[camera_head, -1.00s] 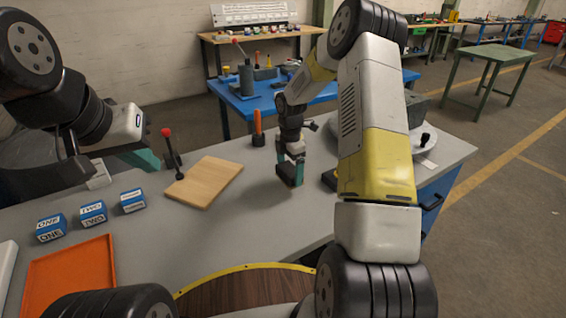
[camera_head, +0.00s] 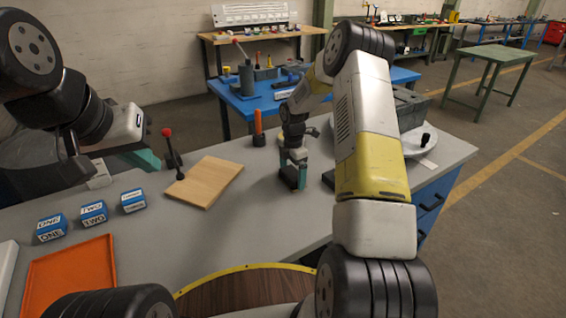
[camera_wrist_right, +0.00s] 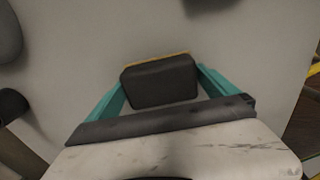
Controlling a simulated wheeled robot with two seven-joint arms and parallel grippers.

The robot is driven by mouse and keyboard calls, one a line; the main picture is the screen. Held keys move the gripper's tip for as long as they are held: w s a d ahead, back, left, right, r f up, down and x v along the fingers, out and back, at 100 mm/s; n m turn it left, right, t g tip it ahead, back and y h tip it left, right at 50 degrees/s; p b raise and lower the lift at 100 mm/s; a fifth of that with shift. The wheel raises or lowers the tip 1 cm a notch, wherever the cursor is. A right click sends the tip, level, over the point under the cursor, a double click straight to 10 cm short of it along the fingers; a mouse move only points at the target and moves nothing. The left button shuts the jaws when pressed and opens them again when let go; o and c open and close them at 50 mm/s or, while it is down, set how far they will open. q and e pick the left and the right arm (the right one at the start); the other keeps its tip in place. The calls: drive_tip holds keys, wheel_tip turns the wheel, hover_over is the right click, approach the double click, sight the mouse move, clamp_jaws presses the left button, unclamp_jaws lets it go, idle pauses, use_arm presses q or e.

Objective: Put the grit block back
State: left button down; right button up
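The grit block (camera_wrist_right: 160,82) is a dark grey block with a thin yellow edge at its far side. In the right wrist view it sits between the two teal fingers of my right gripper (camera_wrist_right: 162,85), which appear to touch it on both sides. In the head view my right gripper (camera_head: 293,177) points down over the grey bench, with the dark block between its fingers. I cannot tell whether the block touches the bench. My left gripper (camera_head: 146,160) is at the left by the bench's far edge, partly hidden by its own arm; its opening does not show.
A wooden board (camera_head: 206,182), a red-knobbed lever (camera_head: 172,152) and an orange-handled tool (camera_head: 258,128) stand left of my right gripper. Blue labelled blocks (camera_head: 93,213) and an orange tray (camera_head: 72,275) lie at the left. A dark item (camera_head: 328,179) is partly behind my right arm.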

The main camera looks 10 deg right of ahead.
wheel_tip(320, 180, up, 12)
wheel_tip(320, 180, up, 10)
drive_tip(key=m+t, duration=0.1)
drive_tip(key=m, duration=0.3)
hover_over(293, 173)
drive_tip(key=s+a, duration=0.1)
drive_tip(key=s, duration=0.4)
drive_tip(key=s+a+r+m+t, duration=0.2)
drive_tip(key=s+r+m, duration=0.4)
drive_tip(key=s+r, duration=0.3)
drive_tip(key=s+a+r+m+t+y, duration=0.1)
drive_tip(key=s+m, duration=0.4)
drive_tip(key=s, duration=0.4)
drive_tip(key=s+a+r+m+t+y, duration=0.1)
drive_tip(key=s+m+t, duration=0.1)
drive_tip(key=s+m, duration=0.4)
drive_tip(key=s, duration=0.4)
drive_tip(key=shift+r, duration=0.15)
